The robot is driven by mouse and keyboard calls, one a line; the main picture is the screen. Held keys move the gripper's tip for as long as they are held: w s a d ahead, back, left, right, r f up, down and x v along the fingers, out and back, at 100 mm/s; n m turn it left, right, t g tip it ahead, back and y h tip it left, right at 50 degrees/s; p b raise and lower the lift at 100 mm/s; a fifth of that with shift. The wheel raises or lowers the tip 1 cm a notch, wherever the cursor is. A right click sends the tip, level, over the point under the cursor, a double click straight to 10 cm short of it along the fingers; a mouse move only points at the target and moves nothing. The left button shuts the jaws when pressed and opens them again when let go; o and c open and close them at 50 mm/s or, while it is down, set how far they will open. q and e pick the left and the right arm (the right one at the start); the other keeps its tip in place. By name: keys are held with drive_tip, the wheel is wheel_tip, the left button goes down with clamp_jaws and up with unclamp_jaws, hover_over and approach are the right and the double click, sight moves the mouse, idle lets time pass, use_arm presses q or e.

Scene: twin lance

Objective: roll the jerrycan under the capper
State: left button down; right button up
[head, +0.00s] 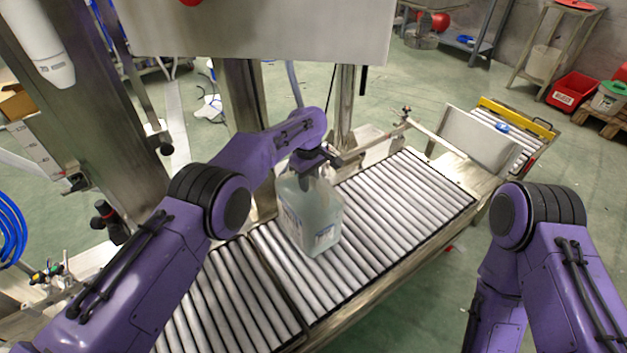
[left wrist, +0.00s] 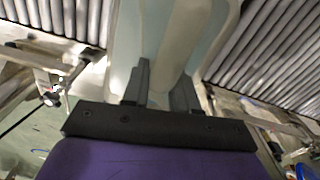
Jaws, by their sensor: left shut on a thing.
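The jerrycan (head: 312,215) is a translucent, pale container with a label low on its side. It stands upright on the roller conveyor (head: 385,225), near the middle of the head view. My left gripper (head: 312,168) is at the top of the jerrycan and is shut on its handle. In the left wrist view the two dark fingers (left wrist: 162,88) sit on either side of the pale handle (left wrist: 182,40). The capper cannot be told for sure; a steel housing (head: 270,30) hangs above and behind the conveyor. My right arm is at the right, its gripper out of view.
Bare rollers lie to both sides of the jerrycan. A guide rail (head: 437,139) runs along the conveyor's far side. Steel posts (head: 243,100) stand behind the jerrycan. A blue cap-like item (head: 502,127) lies beyond the far right end. A red crate (head: 572,92) is on the floor.

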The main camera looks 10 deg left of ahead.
use_arm(q)
drive_tip(key=shift+w+a+r, duration=0.1)
drive_tip(key=shift+a+r, duration=0.1)
drive_tip(key=shift+r, duration=0.05)
drive_tip(key=c, duration=0.8)
unclamp_jaws()
drive_tip(key=shift+s+f, duration=0.35)
drive_tip(key=shift+f, duration=0.25)
wheel_tip(320, 180, up, 12)
drive_tip(key=shift+w+f+p, duration=0.15)
drive_tip(key=shift+p, duration=0.65)
